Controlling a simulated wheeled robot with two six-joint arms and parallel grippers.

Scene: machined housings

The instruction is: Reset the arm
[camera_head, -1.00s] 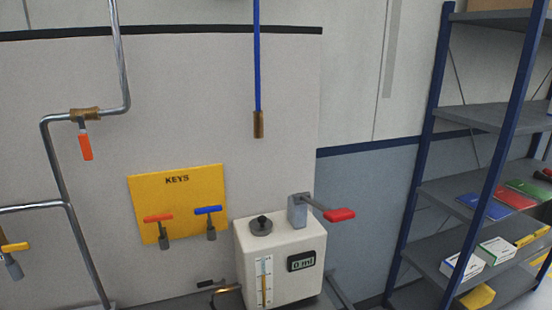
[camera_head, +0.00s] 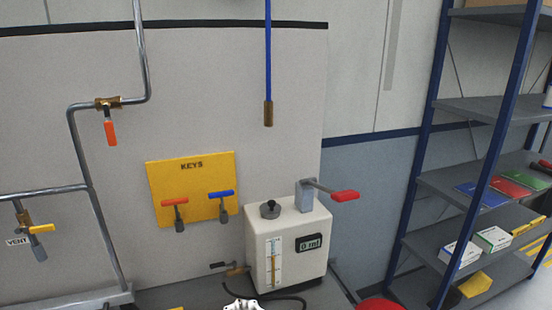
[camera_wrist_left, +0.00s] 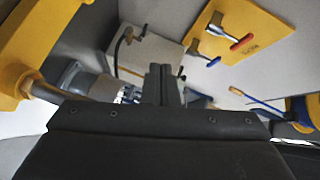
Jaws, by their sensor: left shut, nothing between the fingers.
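My left gripper (camera_wrist_left: 160,85) shows in the left wrist view, with its dark fingers together and nothing between them. It points toward the white pump box (camera_wrist_left: 150,52) and the yellow key board (camera_wrist_left: 208,45), and looks apart from both. Neither gripper shows in the head view. There the white pump box (camera_head: 263,254) with its red-handled lever (camera_head: 345,196) stands low in the middle, its display reading 0 ml. The yellow key board (camera_head: 192,190) carries a red key (camera_head: 175,202) and a blue key (camera_head: 221,194). My right gripper is in neither view.
Metal pipes (camera_head: 81,150) with an orange-handled valve (camera_head: 109,132) run along the left wall. A blue rod (camera_head: 268,60) hangs above the pump. A shelf rack (camera_head: 415,155) stands at the right. A metallic part (camera_head: 243,305) and a red round thing (camera_head: 380,304) show at the bottom edge.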

